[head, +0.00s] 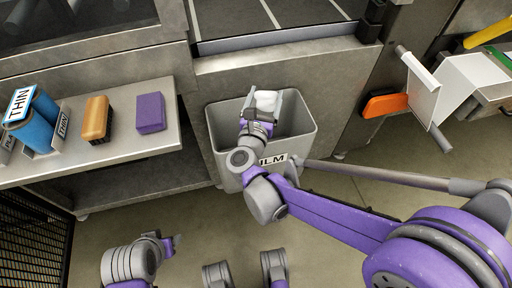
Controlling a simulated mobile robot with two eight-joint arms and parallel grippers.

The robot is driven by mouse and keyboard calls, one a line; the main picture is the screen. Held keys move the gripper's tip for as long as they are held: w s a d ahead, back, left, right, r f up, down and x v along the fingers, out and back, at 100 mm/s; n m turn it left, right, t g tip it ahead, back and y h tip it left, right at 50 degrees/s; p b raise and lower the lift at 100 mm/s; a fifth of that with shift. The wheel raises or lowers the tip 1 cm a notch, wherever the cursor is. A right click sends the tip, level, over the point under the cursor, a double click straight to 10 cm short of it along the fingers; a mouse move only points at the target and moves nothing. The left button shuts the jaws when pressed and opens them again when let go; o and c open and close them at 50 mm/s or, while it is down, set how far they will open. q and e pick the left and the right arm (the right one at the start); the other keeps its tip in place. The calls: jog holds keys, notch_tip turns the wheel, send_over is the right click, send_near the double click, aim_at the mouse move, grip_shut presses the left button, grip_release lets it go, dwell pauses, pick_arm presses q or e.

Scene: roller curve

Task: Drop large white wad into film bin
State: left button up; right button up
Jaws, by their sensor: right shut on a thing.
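The film bin (300,125) is a grey open-topped bin with a white label, partly hidden by my arm, that ends in "ILM". The white wad (265,101) is held over the bin's opening. My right gripper (264,104) is shut on the wad, with its fingers on either side of it. My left gripper (172,241) is low at the left, away from the bin, and appears small. Whether its fingers are open or shut is not clear.
A steel shelf at the left holds a purple block (150,113), an orange-brown block (96,119) and blue rolls (34,122) by a THIN sign. A steel machine stands behind the bin. An orange handle (384,104) sticks out at right.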

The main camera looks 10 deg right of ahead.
notch_tip(320, 180, down, 2)
jog(key=shift+f+b, duration=0.15)
jog(key=shift+b, duration=0.5)
pick_arm(q)
jog(key=shift+x, duration=1.05)
jog(key=shift+s, duration=0.2)
pick_arm(e)
jog(key=o, duration=1.1)
jog(key=shift+o, duration=0.2)
pick_arm(q)
jog(key=shift+p+v, duration=0.9)
pick_arm(e)
jog(key=v, duration=1.1)
pick_arm(q)
jog(key=shift+w+r, duration=0.1)
jog(key=shift+w, duration=0.1)
pick_arm(e)
jog(key=shift+w, duration=0.1)
